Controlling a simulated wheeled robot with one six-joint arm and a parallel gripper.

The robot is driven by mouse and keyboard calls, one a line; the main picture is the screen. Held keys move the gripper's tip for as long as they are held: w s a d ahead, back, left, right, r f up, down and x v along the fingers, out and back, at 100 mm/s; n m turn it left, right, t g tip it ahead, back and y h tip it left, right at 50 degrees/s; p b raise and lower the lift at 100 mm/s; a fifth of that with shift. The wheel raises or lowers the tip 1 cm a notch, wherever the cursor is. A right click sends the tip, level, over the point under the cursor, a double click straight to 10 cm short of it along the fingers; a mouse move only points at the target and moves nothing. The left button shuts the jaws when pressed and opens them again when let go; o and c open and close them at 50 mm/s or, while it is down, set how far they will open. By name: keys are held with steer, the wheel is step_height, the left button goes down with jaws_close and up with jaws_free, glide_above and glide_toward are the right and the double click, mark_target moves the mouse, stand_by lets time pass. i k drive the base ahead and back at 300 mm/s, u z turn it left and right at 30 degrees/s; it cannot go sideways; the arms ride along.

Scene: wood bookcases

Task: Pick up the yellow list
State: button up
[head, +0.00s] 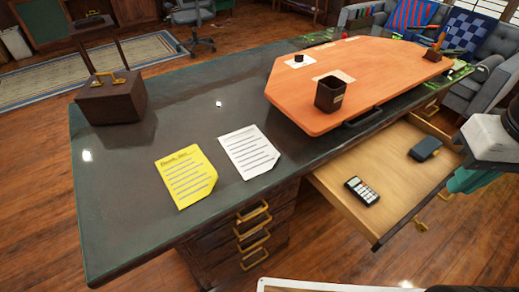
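The yellow list (186,177) lies flat on the dark desk top (130,225), towards its near left part. It has a heading and several written lines, and its lower right corner looks folded or cut. A white list (249,151) lies just to its right, apart from it. Nothing covers the yellow list. A grey, white and teal part at the right edge, cut off by the picture, looks like my arm end; it is far to the right of the yellow list. I cannot make out its fingertips or anything held.
A brown box (111,101) with a gold handle stands at the desk's left. An orange board (300,105) carries a dark cup (330,93). An open drawer (335,196) on the right holds a calculator (361,190) and a dark blue item (425,148). Desk around the list is clear.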

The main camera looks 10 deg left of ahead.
mark_target(189, 177)
steer(key=z, duration=1.5)
steer(key=i, duration=0.2)
steer(key=u, duration=2.8)
